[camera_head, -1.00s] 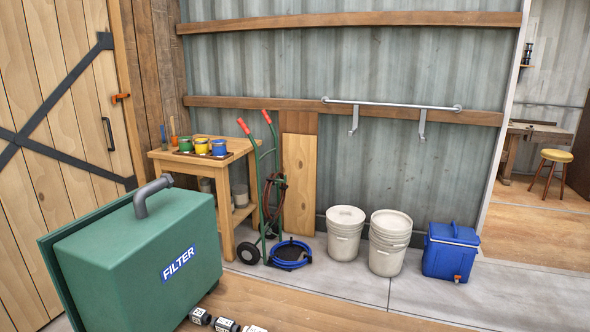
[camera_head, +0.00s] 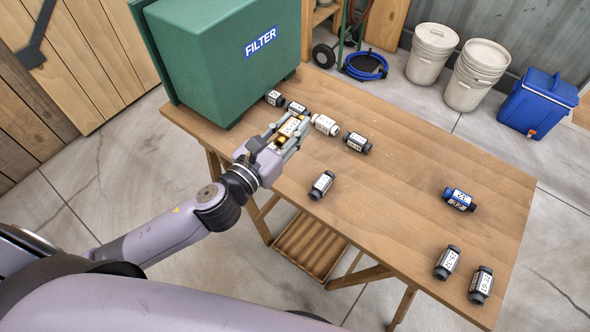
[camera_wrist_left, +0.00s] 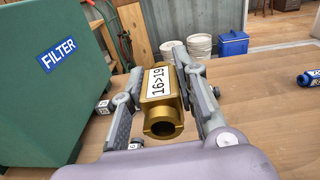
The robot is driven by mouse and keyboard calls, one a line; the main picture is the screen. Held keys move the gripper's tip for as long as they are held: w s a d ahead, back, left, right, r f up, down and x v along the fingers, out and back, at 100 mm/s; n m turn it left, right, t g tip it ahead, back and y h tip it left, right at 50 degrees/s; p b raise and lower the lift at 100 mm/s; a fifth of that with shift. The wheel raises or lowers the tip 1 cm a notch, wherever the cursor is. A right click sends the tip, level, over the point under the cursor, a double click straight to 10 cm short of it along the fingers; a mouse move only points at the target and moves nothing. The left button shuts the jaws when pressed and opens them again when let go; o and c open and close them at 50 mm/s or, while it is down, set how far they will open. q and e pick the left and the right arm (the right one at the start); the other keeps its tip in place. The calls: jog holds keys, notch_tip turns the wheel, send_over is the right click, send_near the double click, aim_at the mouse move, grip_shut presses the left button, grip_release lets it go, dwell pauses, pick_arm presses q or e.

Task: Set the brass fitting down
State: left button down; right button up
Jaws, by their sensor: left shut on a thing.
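The brass fitting (camera_wrist_left: 162,92) is a gold-coloured cylinder with a white label reading "16>19". My left gripper (camera_head: 288,132) is shut on it, with one finger on each side in the left wrist view. In the head view the brass fitting (camera_head: 290,127) shows between the fingers, over the left part of the wooden table (camera_head: 405,190), near the green filter box. I cannot tell whether it touches the table top. My right gripper is not in view.
Black, white-labelled fittings lie near the green filter box (camera_head: 225,60), with a white fitting (camera_head: 325,124) just right of my gripper. Another black one (camera_head: 321,185) lies nearer. A blue fitting (camera_head: 459,199) and two black ones lie at the right. The table's middle is mostly clear.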

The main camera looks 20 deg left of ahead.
pick_arm(q)
jog(key=shift+w+a+r+m+h, duration=0.1)
jog(key=shift+w+r+m+h, duration=0.15)
jog(key=shift+w, duration=0.65)
jog(key=shift+w+a+r+m+h, duration=0.15)
jog(key=shift+w+r, duration=0.1)
jog(key=shift+w, duration=0.6)
jog(key=shift+d, duration=0.1)
jog(key=b, duration=0.4)
send_over(295, 172)
notch_tip(295, 172, down, 14)
jog(key=shift+f, duration=0.1)
jog(key=shift+f+b, duration=0.8)
jog(key=shift+f, duration=1.85)
jog(key=shift+f, duration=0.1)
jog(key=shift+f+b, duration=0.15)
jog(key=shift+b, duration=0.15)
jog(key=c, duration=1.2)
grip_release()
jog(key=shift+c, duration=0.2)
